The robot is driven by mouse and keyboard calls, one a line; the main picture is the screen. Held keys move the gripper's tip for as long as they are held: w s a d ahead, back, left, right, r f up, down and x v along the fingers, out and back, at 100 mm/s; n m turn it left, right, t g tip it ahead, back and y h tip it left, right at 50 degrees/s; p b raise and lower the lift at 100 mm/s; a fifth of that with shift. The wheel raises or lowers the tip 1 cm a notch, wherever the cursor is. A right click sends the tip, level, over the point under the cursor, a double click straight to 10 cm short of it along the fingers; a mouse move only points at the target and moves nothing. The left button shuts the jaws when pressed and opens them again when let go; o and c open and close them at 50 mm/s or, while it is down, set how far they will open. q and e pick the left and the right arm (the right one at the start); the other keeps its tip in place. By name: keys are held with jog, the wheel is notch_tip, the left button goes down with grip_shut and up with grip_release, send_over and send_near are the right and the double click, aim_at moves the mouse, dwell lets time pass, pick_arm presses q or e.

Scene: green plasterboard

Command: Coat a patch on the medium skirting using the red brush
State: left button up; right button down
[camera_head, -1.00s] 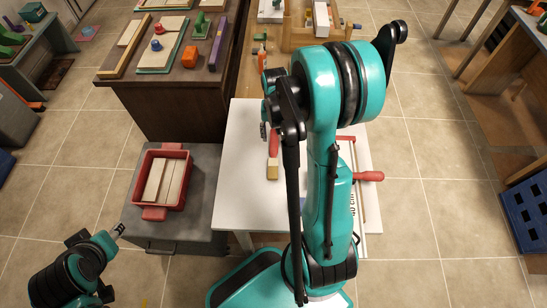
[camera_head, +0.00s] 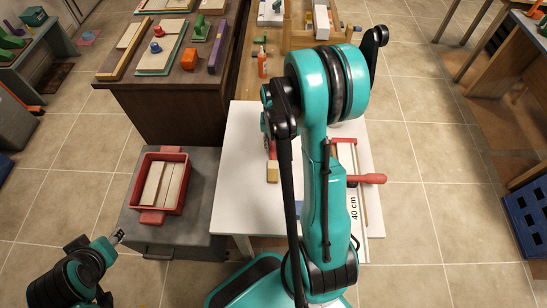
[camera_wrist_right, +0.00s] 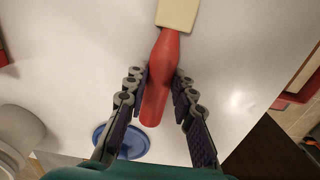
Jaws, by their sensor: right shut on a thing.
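The red brush has a red handle (camera_wrist_right: 155,95) and a pale block-like end (camera_wrist_right: 178,12) in the right wrist view. My right gripper (camera_wrist_right: 158,76) is shut on the handle, one finger on each side. In the head view the brush's pale end (camera_head: 272,173) shows over the white table, and my right arm hides most of the gripper. My left gripper (camera_head: 117,237) is at lower left, away from the table and too small to read. I cannot tell which piece is the medium skirting.
The white table (camera_head: 238,190) carries a red-handled tool (camera_head: 370,179) and a strip marked 40 cm (camera_head: 355,205). A blue disc (camera_wrist_right: 125,141) lies near the gripper. A red crate (camera_head: 146,216) with pale boards stands on a grey cabinet. An orange bottle (camera_head: 262,64) stands behind.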

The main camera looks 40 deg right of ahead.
aim_at(274, 145)
jog(key=shift+r, duration=0.1)
notch_tip(274, 145, up, 5)
jog(key=shift+w+d+f+p, duration=0.1)
jog(key=shift+d+f+p, duration=0.1)
jog(key=shift+p, duration=0.85)
jog(key=w+d+r+p, duration=0.1)
jog(key=w+d+r, duration=0.1)
jog(key=d, duration=0.3)
jog(key=w+d+r+p, duration=0.1)
jog(key=w+d+r, duration=0.1)
jog(key=d+r, duration=0.2)
jog(key=shift+d, duration=0.8)
jog(key=shift+r, duration=0.1)
